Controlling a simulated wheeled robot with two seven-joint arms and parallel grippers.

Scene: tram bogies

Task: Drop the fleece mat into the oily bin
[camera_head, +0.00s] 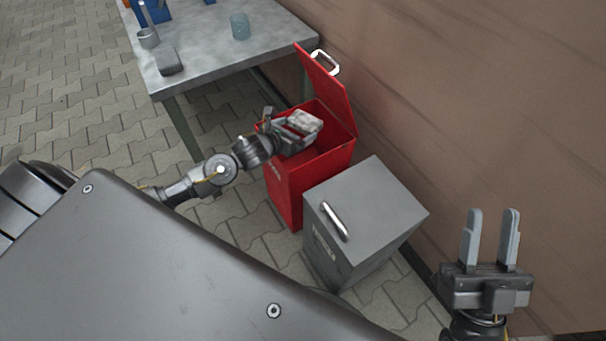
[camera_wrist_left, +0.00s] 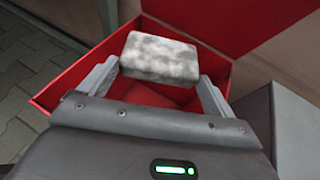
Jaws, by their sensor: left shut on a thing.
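The fleece mat (camera_head: 304,121) is a small grey-white mottled block. It also shows in the left wrist view (camera_wrist_left: 160,56), between the fingertips. My left gripper (camera_head: 297,128) is shut on the mat and holds it over the open mouth of the red bin (camera_head: 283,190). The bin's red lid (camera_head: 328,88) stands raised at the back. In the left wrist view the red inside of the bin (camera_wrist_left: 150,94) shows below the mat. My right gripper (camera_head: 490,240) is open and empty at the lower right, away from the bins.
A grey closed bin (camera_head: 370,215) with a handle on its lid stands beside the red one. A metal table (camera_head: 215,60) at the back left bears a glass jar (camera_head: 240,26), a dark block (camera_head: 169,61) and a small cup (camera_head: 148,38). A brown wall (camera_head: 470,100) runs behind.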

